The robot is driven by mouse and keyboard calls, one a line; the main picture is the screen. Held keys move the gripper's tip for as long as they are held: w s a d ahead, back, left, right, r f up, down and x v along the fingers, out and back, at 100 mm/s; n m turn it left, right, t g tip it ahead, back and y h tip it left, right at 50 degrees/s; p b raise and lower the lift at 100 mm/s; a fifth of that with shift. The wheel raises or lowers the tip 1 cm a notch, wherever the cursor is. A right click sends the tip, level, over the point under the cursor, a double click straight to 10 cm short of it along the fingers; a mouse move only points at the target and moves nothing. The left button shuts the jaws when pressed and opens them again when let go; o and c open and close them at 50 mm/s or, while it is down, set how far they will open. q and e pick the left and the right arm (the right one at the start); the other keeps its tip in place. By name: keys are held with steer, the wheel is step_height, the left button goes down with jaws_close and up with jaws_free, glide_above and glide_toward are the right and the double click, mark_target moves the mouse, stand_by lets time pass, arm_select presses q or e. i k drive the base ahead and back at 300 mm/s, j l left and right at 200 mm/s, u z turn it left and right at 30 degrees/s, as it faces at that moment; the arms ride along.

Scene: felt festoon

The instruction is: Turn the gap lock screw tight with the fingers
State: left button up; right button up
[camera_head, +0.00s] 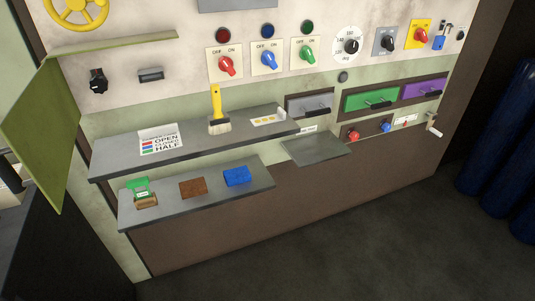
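No part in view is marked clearly enough for me to tell which is the gap lock screw. A small dark round knob (343,76) sits on the panel above the grey drawer. A black knob (97,80) is on the panel at the left, and a black knob on a white dial (352,46) is at the upper right. Red (354,135) and blue (386,127) knobs sit low on the right, beside a small crank handle (433,126). Neither of my grippers shows in this view.
A grey shelf (110,158) holds a brush (218,112) and a printed card. A lower shelf (215,198) holds several small blocks. A green flap (45,135) stands out at the left. Blue cylinders (500,150) stand at the right. The floor in front is clear.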

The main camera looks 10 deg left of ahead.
mark_target(99, 85)
steer(key=u, duration=1.3)
steer(key=i+l, duration=0.1)
steer(key=l, duration=0.45)
steer(key=i+l, duration=0.1)
steer(key=l, duration=0.45)
steer(key=k+z, duration=0.05)
